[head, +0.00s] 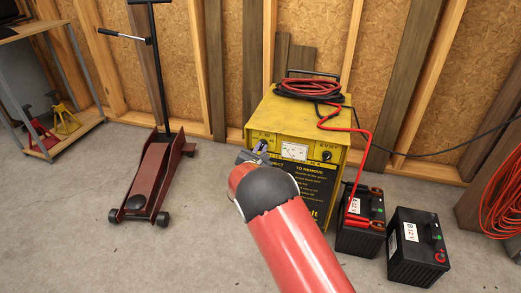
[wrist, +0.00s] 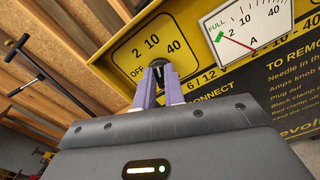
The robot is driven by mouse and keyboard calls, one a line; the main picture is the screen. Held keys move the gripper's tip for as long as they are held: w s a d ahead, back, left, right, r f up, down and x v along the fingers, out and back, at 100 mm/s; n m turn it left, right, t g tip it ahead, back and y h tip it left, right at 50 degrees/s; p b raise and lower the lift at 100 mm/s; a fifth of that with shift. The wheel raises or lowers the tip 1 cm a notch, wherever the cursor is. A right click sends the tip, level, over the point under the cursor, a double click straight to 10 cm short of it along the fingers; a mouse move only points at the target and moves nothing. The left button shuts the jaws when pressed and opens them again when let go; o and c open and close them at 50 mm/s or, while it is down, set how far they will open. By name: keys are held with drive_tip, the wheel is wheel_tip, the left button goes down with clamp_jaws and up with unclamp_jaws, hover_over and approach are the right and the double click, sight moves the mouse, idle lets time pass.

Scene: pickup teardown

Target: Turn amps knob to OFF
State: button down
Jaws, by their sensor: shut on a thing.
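The amps knob (wrist: 158,64) is a small dark knob on the yellow charger's front panel, ringed by the marks OFF, 2, 10 and 40. My gripper (wrist: 160,84) is shut on it, with its two purple fingers at the knob's sides. The fingers hide much of the knob, and I cannot tell which mark it points to. The meter (wrist: 246,27) beside it has a red needle standing off to the left side of its scale. In the head view my gripper (head: 258,149) is at the left of the front panel of the yellow charger (head: 260,118).
Red and black cables (head: 305,88) lie coiled on the charger. A red cable runs to a black battery (head: 358,238), with a second battery (head: 415,255) to its right. A red floor jack (head: 158,175) stands left. The concrete floor between is clear.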

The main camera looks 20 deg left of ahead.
drive_tip(key=n, duration=0.3)
drive_tip(key=shift+a+n, duration=0.15)
drive_tip(key=shift+n, duration=0.25)
drive_tip(key=shift+a+f+n+p, duration=0.1)
drive_tip(key=shift+n+p, duration=1.35)
drive_tip(key=shift+n, duration=2.1)
drive_tip(key=shift+a+n+p, duration=0.1)
drive_tip(key=shift+n+p, duration=1.35)
drive_tip(key=shift+n, duration=2.1)
drive_tip(key=c, duration=1.5)
unclamp_jaws()
